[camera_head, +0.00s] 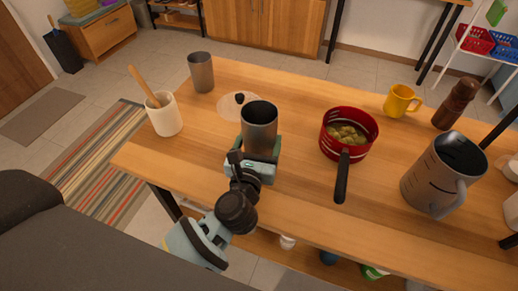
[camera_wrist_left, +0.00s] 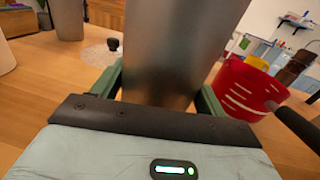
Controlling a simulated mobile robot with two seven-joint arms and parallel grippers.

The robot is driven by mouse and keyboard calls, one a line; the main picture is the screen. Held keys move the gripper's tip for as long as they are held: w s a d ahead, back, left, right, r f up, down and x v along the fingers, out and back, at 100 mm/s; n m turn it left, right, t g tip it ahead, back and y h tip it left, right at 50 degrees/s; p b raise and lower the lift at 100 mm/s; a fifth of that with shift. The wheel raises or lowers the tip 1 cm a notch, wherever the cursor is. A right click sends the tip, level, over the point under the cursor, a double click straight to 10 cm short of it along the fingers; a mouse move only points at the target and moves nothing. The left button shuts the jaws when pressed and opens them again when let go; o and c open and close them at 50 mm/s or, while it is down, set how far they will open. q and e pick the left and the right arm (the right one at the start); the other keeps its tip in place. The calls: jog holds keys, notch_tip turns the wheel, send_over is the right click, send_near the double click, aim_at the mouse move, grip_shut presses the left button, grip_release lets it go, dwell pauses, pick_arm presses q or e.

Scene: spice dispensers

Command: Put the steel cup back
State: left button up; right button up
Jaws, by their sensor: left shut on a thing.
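My left gripper (camera_head: 262,150) is shut on a steel cup (camera_head: 259,124), with its green fingers on either side of the cup. The cup is upright, over the near left part of the wooden table. I cannot tell whether its base touches the table. In the left wrist view the held cup (camera_wrist_left: 175,50) fills the middle between the fingers. A second steel cup (camera_head: 201,74) stands upright farther back on the left, and also shows in the left wrist view (camera_wrist_left: 67,18). My right gripper is not in view.
A round clear lid with a black knob (camera_head: 239,99) lies just behind the held cup. A white crock with a wooden utensil (camera_head: 164,116) stands left. A red pot (camera_head: 348,127) is right, its handle pointing forward. A yellow mug (camera_head: 399,101), brown mill (camera_head: 455,104) and grey jug (camera_head: 440,178) stand farther right.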

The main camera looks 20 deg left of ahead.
pick_arm(q)
notch_tip(320, 180, down, 3)
jog(key=shift+f+b, duration=0.1)
jog(key=shift+b, duration=0.2)
jog(key=shift+s, duration=0.1)
jog(key=shift+f, duration=0.15)
jog(key=o, duration=1.1)
jog(key=shift+o, duration=0.2)
jog(key=s, duration=0.3)
jog(key=s+b, duration=0.1)
jog(key=s, duration=0.3)
jog(key=s+d, duration=0.1)
jog(key=s, duration=0.2)
jog(key=shift+s+d, duration=0.1)
jog(key=shift+s, duration=0.9)
